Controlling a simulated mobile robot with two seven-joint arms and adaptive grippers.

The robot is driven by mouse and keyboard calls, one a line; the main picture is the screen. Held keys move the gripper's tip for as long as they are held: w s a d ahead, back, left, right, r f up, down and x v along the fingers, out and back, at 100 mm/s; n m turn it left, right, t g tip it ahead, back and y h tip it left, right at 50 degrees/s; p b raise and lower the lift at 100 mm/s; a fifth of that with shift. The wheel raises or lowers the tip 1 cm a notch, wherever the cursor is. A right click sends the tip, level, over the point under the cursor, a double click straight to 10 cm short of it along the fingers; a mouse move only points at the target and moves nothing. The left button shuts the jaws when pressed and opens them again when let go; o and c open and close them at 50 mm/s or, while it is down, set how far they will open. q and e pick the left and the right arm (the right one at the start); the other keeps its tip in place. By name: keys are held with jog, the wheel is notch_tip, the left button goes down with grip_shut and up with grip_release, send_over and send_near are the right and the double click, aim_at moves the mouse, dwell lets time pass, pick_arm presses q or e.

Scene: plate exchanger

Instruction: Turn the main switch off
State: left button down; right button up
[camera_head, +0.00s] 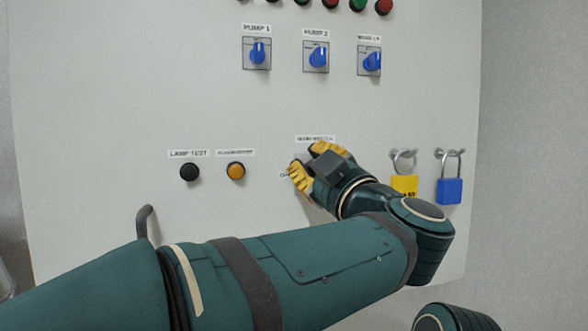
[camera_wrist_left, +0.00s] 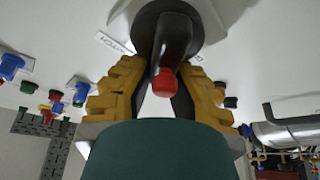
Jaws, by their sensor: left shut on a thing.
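The main switch (camera_wrist_left: 174,45) shows in the left wrist view as a dark handle with a red tip on a round dark base. In the head view it is mostly hidden behind my left gripper (camera_head: 309,163), under a small white label (camera_head: 315,139). My left gripper is at the panel, its yellow fingers on either side of the handle and shut on it. The left wrist view also shows my left gripper (camera_wrist_left: 166,92), with the red tip between the fingers. The handle's exact angle is hard to tell. My right gripper is not in view.
On the grey panel (camera_head: 120,80), a black button (camera_head: 190,172) and an orange button (camera_head: 236,171) sit left of my gripper. Blue pump knobs (camera_head: 257,52) are above. A yellow tag or lock (camera_head: 404,186) and a blue padlock (camera_head: 449,191) hang at the right.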

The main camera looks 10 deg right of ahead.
pick_arm(q)
jog(key=n, duration=0.2)
jog(key=f+n+g, duration=0.1)
jog(key=n+y+b, duration=0.1)
jog(key=n, duration=0.1)
jog(key=shift+w+a+f+n+g, duration=0.2)
jog(key=shift+a+n+g, duration=0.1)
jog(key=shift+g, duration=0.1)
jog(key=shift+s+a+f+n+g+b, duration=0.15)
jog(key=shift+n+g, duration=0.2)
jog(key=shift+n, duration=0.55)
jog(key=shift+w+d+f+n+g+b, duration=0.15)
jog(key=shift+n+g, duration=0.25)
jog(key=shift+n, duration=0.5)
jog(key=shift+s+a+f+n+g+b, duration=0.15)
jog(key=shift+n+g, duration=0.2)
jog(key=shift+n, duration=0.55)
jog(key=shift+r, duration=0.1)
jog(key=c, duration=1.2)
grip_release()
jog(key=o, duration=0.3)
jog(key=shift+o, duration=0.2)
jog(key=v, duration=1.1)
jog(key=shift+s+d, duration=0.25)
jog(key=shift+d, duration=0.15)
